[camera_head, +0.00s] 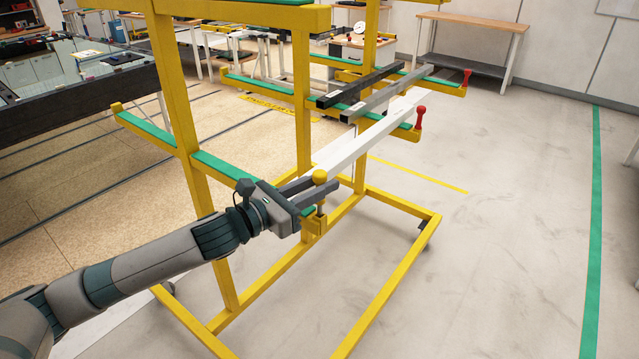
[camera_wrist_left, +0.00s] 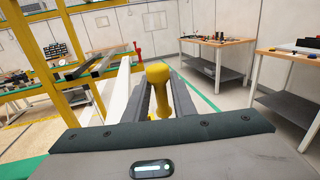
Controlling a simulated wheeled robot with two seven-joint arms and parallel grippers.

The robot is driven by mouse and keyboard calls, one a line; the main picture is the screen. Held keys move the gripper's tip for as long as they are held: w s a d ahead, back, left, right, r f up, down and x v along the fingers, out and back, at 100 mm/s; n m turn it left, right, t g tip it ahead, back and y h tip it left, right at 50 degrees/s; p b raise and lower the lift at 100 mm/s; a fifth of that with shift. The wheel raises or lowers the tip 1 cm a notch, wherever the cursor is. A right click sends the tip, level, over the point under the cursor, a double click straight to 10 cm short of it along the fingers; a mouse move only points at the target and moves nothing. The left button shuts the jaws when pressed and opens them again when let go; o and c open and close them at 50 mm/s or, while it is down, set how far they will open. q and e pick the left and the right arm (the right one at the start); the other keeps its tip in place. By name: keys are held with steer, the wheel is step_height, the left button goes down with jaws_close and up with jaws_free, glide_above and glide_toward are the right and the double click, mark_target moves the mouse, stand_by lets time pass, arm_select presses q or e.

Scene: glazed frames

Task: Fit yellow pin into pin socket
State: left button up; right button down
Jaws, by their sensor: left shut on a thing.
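The yellow pin (camera_head: 320,177), with a round knob on top, stands roughly upright between the fingers of my left gripper (camera_head: 318,190). My left gripper is shut on it. The pin also shows between the two dark fingers in the left wrist view (camera_wrist_left: 158,74). Its lower stem is over the front end of the yellow rack arm (camera_head: 316,226), where the pin socket would be. The socket's opening is hidden, and I cannot tell whether the tip is inside or just above it. My right gripper is not in view.
A white bar (camera_head: 362,141), a grey bar (camera_head: 386,94) and a black bar (camera_head: 358,87) lie across the green-padded rack arms close by. Red pins (camera_head: 419,117) stand on the other arm ends. The floor right of the rack (camera_head: 500,240) is clear.

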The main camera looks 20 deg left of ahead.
arm_select(q)
steer(key=shift+f+b, duration=1.05)
steer(key=shift+f, duration=0.5)
steer(key=shift+r, duration=0.15)
steer(key=shift+r+p, duration=0.9)
steer(key=shift+p, duration=0.15)
steer(key=shift+r+p, duration=0.9)
steer(key=shift+r, duration=0.15)
steer(key=shift+p, duration=0.65)
stand_by(1.0)
steer(key=shift+f+b, duration=1.5)
steer(key=shift+f, duration=0.65)
stand_by(0.3)
